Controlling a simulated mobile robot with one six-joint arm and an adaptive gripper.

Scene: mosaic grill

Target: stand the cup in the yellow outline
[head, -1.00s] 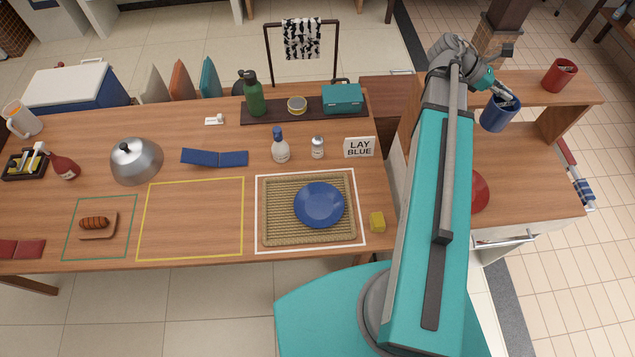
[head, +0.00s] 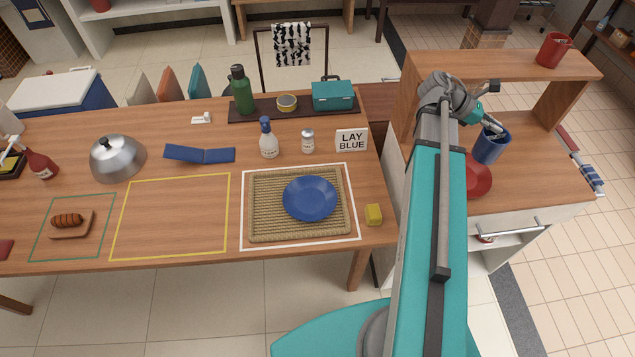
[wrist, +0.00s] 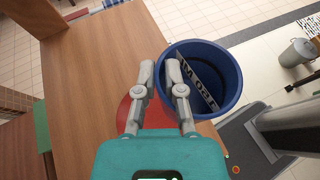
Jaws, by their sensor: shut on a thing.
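A blue cup (head: 490,148) is held at the right, over the side counter; it shows large in the wrist view (wrist: 228,70). My gripper (head: 494,129) is shut on its wall. In the wrist view my gripper (wrist: 160,68) has one finger inside the rim and one outside. A pale strip with letters shows inside the cup. The yellow outline (head: 120,218) lies on the wooden table, left of the middle, and is empty. The cup is far to the right of it. Whether the cup's base touches anything is hard to tell.
A red cup (head: 553,50) stands on the raised shelf (head: 500,65). A red bowl or plate (head: 480,178) is partly behind my arm. A blue plate (head: 310,198) lies on a woven mat (head: 262,230). A silver dome (head: 117,160) and blue folded stand (head: 200,155) sit behind the outline.

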